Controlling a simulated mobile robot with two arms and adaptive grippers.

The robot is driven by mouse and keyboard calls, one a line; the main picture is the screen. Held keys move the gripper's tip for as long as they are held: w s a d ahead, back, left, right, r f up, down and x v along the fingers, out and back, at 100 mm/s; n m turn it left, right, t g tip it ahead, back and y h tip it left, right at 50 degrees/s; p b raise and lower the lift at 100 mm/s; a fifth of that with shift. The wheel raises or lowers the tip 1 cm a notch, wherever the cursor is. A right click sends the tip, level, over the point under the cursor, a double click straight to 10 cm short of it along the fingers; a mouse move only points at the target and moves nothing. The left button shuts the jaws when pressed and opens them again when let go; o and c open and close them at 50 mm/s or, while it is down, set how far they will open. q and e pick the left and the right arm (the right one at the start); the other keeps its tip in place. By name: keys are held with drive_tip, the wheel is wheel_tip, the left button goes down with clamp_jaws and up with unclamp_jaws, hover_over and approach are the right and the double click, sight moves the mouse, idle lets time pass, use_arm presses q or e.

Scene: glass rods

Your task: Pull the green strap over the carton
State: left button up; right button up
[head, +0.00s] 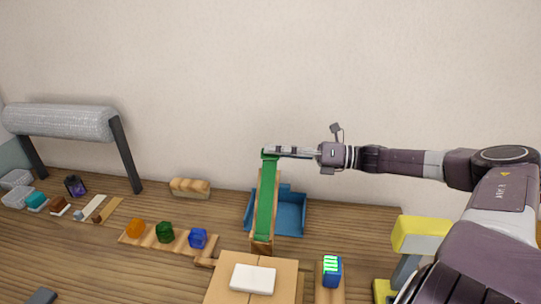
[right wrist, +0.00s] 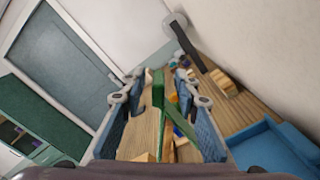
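The carton (head: 221,281) is a light brown box at the front centre of the table in the head view, with a white slab (head: 253,279) on top. The green strap (head: 265,210) runs up along a tall narrow wooden piece (head: 262,246) behind the carton. My right gripper (head: 276,153) is at the strap's upper end, level with it. In the right wrist view the strap (right wrist: 158,92) stands between the two fingers, which look apart with gaps on both sides. My left gripper is out of view.
A blue tray (head: 290,216) stands behind the wooden piece. A blue block (head: 332,273) with green stripes is right of the carton, and a yellow-topped stand (head: 421,234) is further right. A wooden rack with coloured pieces (head: 165,233) lies left. A roll on a stand (head: 60,122) is far left.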

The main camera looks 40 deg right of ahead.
drive_tip(key=shift+x, duration=0.8)
drive_tip(key=shift+r, duration=0.15)
drive_tip(key=shift+c, duration=0.4)
clamp_jaws()
